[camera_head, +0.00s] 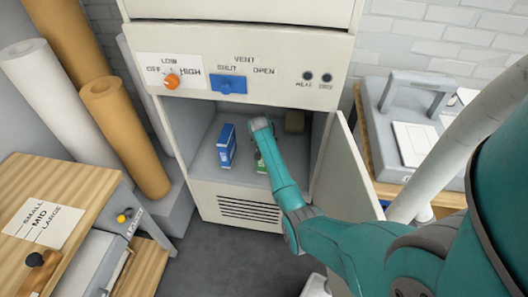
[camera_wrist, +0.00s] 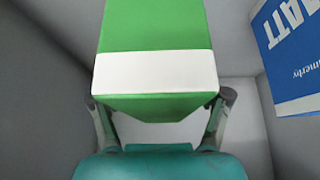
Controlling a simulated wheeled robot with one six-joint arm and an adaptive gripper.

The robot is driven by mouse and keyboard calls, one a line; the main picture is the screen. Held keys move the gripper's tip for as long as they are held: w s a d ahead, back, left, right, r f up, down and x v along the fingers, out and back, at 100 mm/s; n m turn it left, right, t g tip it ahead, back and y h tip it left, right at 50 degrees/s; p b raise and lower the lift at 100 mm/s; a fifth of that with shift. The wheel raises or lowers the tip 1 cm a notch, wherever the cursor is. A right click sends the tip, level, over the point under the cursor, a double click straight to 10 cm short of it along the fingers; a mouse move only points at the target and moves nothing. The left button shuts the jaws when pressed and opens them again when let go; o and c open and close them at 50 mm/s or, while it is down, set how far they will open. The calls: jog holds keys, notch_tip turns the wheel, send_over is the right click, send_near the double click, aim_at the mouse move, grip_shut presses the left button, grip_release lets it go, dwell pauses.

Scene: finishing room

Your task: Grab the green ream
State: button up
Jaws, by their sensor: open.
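The green ream (camera_wrist: 155,25) with a white band fills the upper middle of the wrist view, close in front of my gripper (camera_wrist: 160,100). My two fingers stand apart, one at each side of its near end. I cannot tell whether they touch it. In the head view the green ream (camera_head: 261,166) shows only as a small strip inside the open cabinet (camera_head: 205,130), mostly hidden behind my arm. My gripper reaches into the compartment there and is largely hidden.
A blue and white ream (camera_head: 227,146) stands to the left in the compartment; it also shows at the upper right of the wrist view (camera_wrist: 292,50). A brown block (camera_head: 294,121) sits at the back right. The cabinet door (camera_head: 347,168) stands open at the right, beside my arm.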

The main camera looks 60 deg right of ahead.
grip_shut()
jog(key=shift+r, duration=0.1)
jog(key=shift+r, duration=0.1)
dwell(0.3)
